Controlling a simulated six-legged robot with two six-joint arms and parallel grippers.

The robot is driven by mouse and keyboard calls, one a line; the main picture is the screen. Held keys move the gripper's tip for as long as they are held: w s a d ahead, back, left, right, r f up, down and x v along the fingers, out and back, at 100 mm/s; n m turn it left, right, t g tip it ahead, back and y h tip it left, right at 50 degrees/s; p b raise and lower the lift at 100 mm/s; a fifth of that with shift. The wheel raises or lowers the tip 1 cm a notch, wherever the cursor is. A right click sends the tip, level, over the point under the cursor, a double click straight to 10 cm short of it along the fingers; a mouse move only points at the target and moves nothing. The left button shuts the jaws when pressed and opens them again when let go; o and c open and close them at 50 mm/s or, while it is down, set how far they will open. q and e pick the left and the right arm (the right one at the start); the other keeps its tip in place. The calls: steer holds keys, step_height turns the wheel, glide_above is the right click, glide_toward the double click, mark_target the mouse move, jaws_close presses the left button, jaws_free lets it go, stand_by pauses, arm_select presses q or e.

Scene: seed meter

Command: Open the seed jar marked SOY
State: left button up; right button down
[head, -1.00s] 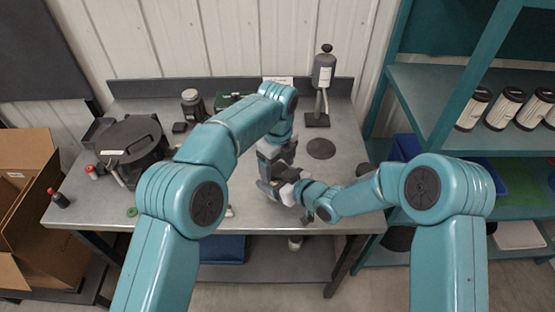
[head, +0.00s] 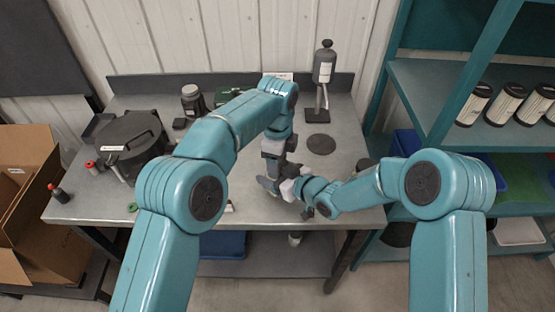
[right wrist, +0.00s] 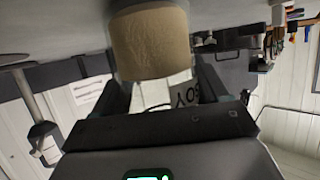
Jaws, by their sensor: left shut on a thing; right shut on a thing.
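The SOY jar (right wrist: 152,42) fills the middle of the right wrist view, with a tan section and a white label lettered SOY, partly hidden by the gripper. My right gripper (right wrist: 158,92) is shut on the jar, a finger on each side. In the head view my right gripper (head: 281,184) comes in level from the right near the table's front. My left gripper (head: 272,168) points down just above it and is shut on what appears to be the jar's lid; the grippers hide the contact there.
A black lidded drum (head: 132,145) stands on the table (head: 95,205) at left, near small red-capped bottles (head: 59,194). Shelves (head: 435,85) with labelled jars stand at right.

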arm_select(q)
steer(key=o, duration=1.2)
steer(key=shift+c, duration=0.2)
arm_select(e)
steer(key=shift+r, duration=0.1)
arm_select(q)
steer(key=shift+r, duration=0.1)
step_height(320, 180, up, 3)
steer(key=shift+d+r, duration=0.1)
steer(key=shift+r, duration=0.65)
steer(key=shift+c, duration=0.4)
step_height(320, 180, up, 3)
steer(key=m, duration=0.5)
steer(key=shift+r, duration=0.1)
step_height(320, 180, down, 8)
steer(key=shift+r, duration=0.1)
steer(key=shift+c, duration=0.3)
